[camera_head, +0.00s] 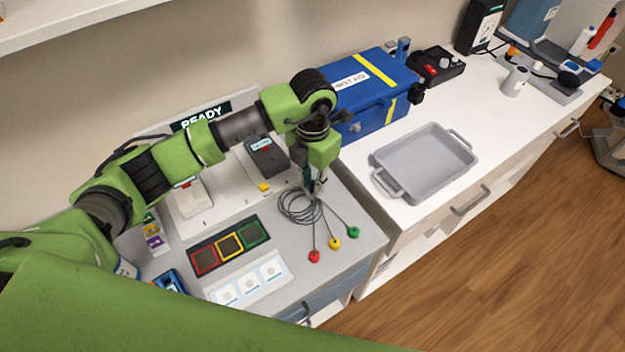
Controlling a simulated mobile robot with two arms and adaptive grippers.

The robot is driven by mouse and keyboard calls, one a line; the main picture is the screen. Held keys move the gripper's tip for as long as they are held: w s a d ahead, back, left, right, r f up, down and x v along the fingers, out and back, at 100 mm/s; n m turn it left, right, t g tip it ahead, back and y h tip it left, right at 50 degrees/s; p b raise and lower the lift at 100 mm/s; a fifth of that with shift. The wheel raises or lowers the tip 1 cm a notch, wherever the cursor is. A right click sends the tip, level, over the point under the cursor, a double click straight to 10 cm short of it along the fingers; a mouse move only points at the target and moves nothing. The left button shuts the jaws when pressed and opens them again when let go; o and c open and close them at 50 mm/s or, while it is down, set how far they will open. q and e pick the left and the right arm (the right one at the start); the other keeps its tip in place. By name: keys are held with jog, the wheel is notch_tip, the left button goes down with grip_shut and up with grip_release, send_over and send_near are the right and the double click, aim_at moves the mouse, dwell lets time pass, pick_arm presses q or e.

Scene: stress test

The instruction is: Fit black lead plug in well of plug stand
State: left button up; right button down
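My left gripper (315,187) points down over the right part of the grey worktop (345,268), just above a coil of grey lead cable (297,208). Its fingers are small and dark, and I cannot tell whether they are open or shut. Three leads run from the coil to a red end (314,256), a yellow end (336,244) and a green end (354,232). I cannot make out the black plug; it may be hidden at the fingers. No plug stand with a well is clearly recognisable. My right gripper is not in view.
A dark device (267,158) stands behind the gripper. A mat with red, yellow and green squares (229,244) and a white card (248,284) lie left of the leads. A blue case (372,95) and an empty grey tray (425,162) stand on the right counter.

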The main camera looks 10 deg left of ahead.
aim_at(312, 183)
pick_arm(q)
jog(key=shift+r, duration=0.1)
jog(key=shift+r+p, duration=1.05)
jog(key=shift+r, duration=0.85)
jog(key=shift+o, duration=0.3)
jog(key=o, duration=0.5)
jog(key=shift+r, duration=0.1)
jog(key=shift+r+p, duration=0.6)
jog(key=shift+r, duration=0.8)
